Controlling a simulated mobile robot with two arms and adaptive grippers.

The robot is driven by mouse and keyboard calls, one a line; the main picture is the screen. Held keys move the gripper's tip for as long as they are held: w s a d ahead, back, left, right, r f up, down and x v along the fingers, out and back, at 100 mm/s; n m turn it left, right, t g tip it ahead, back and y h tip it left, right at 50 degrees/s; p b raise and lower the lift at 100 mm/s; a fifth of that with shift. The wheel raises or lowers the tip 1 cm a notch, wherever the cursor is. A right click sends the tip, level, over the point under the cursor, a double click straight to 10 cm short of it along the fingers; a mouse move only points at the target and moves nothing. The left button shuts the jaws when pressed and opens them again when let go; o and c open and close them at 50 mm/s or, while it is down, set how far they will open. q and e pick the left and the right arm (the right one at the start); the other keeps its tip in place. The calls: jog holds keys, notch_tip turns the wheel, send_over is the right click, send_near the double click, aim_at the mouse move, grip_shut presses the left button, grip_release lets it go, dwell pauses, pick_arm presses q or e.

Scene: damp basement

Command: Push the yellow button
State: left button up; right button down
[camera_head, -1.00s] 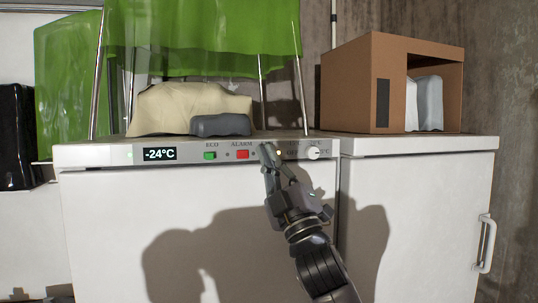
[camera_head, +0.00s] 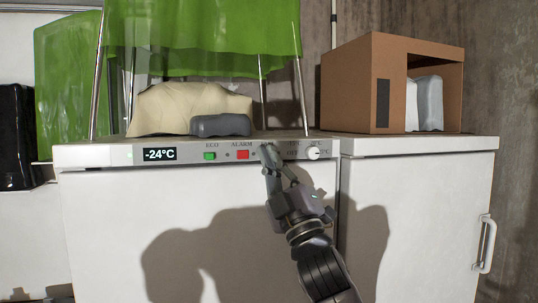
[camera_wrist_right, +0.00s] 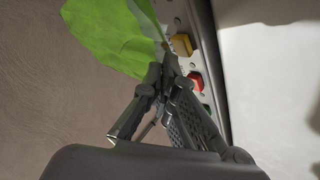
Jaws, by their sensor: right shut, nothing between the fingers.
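The yellow button (camera_wrist_right: 181,45) shows in the right wrist view on the freezer's control strip, beyond the red button (camera_wrist_right: 196,82). In the head view it is hidden behind my right gripper's fingers. My right gripper (camera_head: 268,154) is shut and empty, with its fingertips at the control strip (camera_head: 110,154), just right of the red button. In the right wrist view its fingertips (camera_wrist_right: 168,64) are right beside the yellow button; I cannot tell whether they touch it. My left gripper is not in view.
The strip also carries a -24°C display (camera_head: 159,154), a green button (camera_head: 209,156) and a white knob (camera_head: 313,153). A cream bundle (camera_head: 175,108) and a grey object (camera_head: 220,125) lie on top. An open cardboard box (camera_head: 350,90) stands on the right cabinet.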

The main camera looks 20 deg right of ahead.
jog(key=shift+s, duration=0.15)
jog(key=shift+s+d+p, duration=0.1)
jog(key=shift+s+p, duration=0.25)
jog(key=shift+s, duration=2.55)
